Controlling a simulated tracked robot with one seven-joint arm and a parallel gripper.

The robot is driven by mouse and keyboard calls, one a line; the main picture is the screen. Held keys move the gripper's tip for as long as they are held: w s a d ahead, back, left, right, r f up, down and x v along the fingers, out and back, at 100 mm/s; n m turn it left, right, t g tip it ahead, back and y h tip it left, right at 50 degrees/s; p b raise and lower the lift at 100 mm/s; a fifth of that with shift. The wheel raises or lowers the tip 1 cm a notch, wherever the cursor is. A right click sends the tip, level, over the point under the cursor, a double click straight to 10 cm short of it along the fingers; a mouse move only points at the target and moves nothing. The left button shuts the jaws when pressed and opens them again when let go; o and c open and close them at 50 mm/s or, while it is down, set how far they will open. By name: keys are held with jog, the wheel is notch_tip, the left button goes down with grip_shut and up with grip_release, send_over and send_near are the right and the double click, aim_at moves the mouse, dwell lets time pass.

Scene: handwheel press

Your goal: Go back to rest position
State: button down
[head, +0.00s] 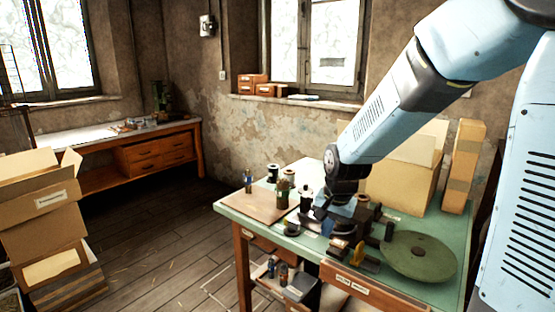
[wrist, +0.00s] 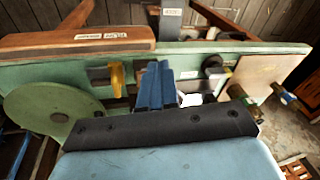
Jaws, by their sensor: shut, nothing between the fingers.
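My gripper (head: 322,212) is low over the green-topped workbench (head: 235,205) in the head view, at the end of my light blue arm. In the wrist view its two blue fingers (wrist: 157,86) are together with nothing between them. A round green disc (head: 418,256) lies on the bench to the right of the gripper; it also shows at the left of the wrist view (wrist: 53,112). Small dark parts and a yellow piece (head: 366,259) are close to the gripper. Whether the fingers touch any of them I cannot tell.
Several bottles and jars (head: 283,192) stand left of the gripper, by a brown board (head: 252,205). Cardboard boxes (head: 400,185) stand behind my arm. More boxes (head: 45,215) are stacked at far left. The wooden floor (head: 165,235) between is mostly clear.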

jog(key=s+d+r+n+t, duration=0.1)
jog(key=s+d+r+n, duration=0.1)
jog(key=s+d+r, duration=0.3)
jog(key=s+d+r+n+t+h, duration=0.1)
jog(key=s+d+r, duration=0.4)
jog(key=s+r, duration=0.5)
jog(key=shift+s+d+r+n+t, duration=0.45)
jog(key=shift+s+n, duration=0.55)
jog(key=shift+s, duration=0.85)
jog(key=shift+a, duration=0.1)
